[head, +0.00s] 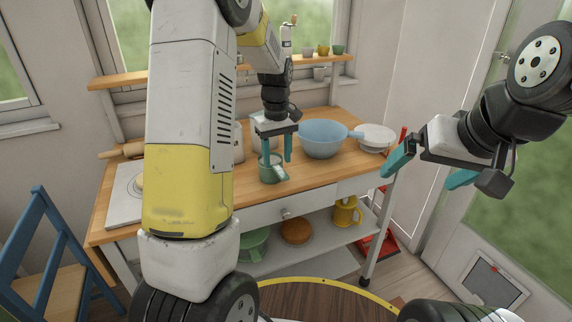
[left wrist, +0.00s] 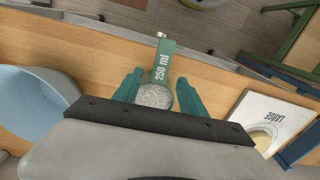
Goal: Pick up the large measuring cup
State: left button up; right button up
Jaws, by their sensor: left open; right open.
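The large measuring cup (head: 268,172) is green and stands on the wooden worktop near its front edge. In the left wrist view its handle (left wrist: 163,62) reads "250 ml" and points toward the front edge; its round bowl (left wrist: 154,97) looks speckled grey inside. My left gripper (head: 277,155) is open and points down over the cup. In the left wrist view its teal fingers (left wrist: 159,93) stand on either side of the bowl, with a visible gap on the right; contact on the left is unclear. My right gripper (head: 430,169) is open and empty, in the air right of the worktop.
A blue chair (head: 40,245) stands at left. The lower shelf holds a yellow jug (head: 346,213).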

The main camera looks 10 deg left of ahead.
pick_arm(q)
jog(key=f, duration=0.7)
jog(key=shift+s+d+f, duration=0.1)
jog(key=shift+s+d, duration=0.1)
jog(key=shift+c, duration=0.2)
grip_shut()
